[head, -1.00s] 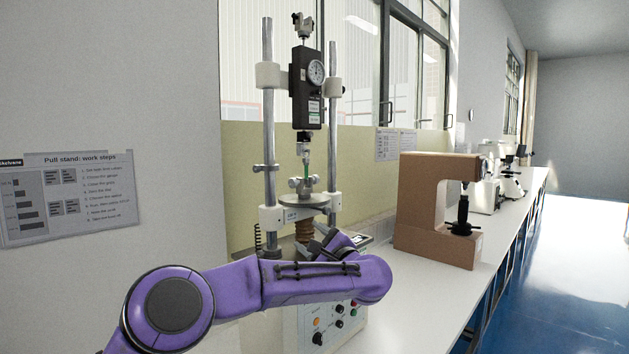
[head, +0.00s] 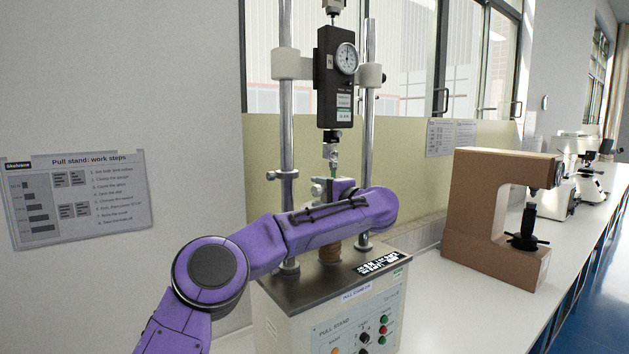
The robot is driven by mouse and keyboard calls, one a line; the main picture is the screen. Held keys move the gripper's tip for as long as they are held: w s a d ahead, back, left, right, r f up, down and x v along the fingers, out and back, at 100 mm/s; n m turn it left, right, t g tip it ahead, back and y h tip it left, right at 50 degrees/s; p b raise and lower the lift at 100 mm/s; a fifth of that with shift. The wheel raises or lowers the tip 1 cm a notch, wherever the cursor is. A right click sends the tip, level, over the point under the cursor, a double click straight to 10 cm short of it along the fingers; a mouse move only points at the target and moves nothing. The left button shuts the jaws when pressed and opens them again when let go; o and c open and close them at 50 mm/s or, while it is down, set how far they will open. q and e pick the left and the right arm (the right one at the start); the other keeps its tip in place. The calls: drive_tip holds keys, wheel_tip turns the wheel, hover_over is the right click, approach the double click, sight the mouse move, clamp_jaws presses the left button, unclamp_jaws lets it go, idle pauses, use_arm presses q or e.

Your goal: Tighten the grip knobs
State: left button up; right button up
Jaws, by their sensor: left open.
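The pull stand (head: 282,318) stands on the bench with two upright chrome columns. A black force gauge (head: 336,100) with a round dial hangs between them. Below it is the upper grip (head: 331,150), with a thin green piece under it. A silver grip knob (head: 317,189) shows on the left of the lower grip. My purple left arm crosses in front of the stand's lower part. My left gripper (head: 343,187) is open, grey and partly hidden behind my wrist, by the lower grip. I cannot tell whether it touches a knob. My right gripper is out of view.
The stand's front panel has coloured buttons and black knobs (head: 364,338). A brown C-shaped tester (head: 473,200) stands to the right, with white instruments (head: 555,200) beyond. A work-steps sheet (head: 78,198) is on the left wall. The bench between stand and brown tester is clear.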

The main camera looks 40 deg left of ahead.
use_arm(q)
drive_tip(key=x, duration=0.1)
drive_tip(key=p+x, duration=0.1)
drive_tip(key=x, duration=0.1)
drive_tip(key=shift+w+f, duration=0.15)
drive_tip(key=shift+w, duration=0.2)
drive_tip(key=shift+s, duration=0.15)
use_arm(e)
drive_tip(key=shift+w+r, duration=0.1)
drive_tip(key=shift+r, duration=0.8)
use_arm(q)
drive_tip(key=shift+d, duration=0.1)
drive_tip(key=shift+c, duration=0.6)
drive_tip(key=c, duration=0.8)
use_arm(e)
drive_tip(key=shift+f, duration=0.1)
